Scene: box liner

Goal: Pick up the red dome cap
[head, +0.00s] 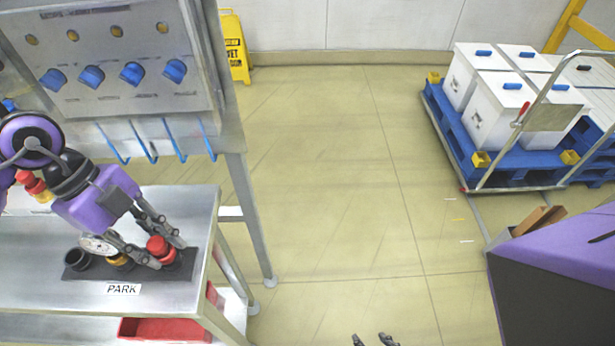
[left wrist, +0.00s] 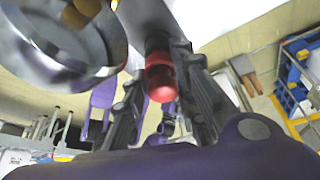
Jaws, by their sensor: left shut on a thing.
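The red dome cap (head: 157,246) is at the right end of a dark strip (head: 100,274) on the metal bench, behind the PARK label. My left gripper (head: 168,257) reaches down from the left and is shut on the cap, a finger on each side. In the left wrist view the red cap (left wrist: 160,78) shows between the two fingers (left wrist: 163,72). I cannot tell whether the cap is clear of the strip. Two dark fingertips of my right gripper (head: 373,340) show apart at the bottom edge, with nothing seen between them.
A black ring (head: 78,259) and a yellow piece (head: 120,262) sit on the same strip, left of the cap. A panel with blue knobs (head: 132,73) rises behind the bench. A red tray (head: 165,329) is below.

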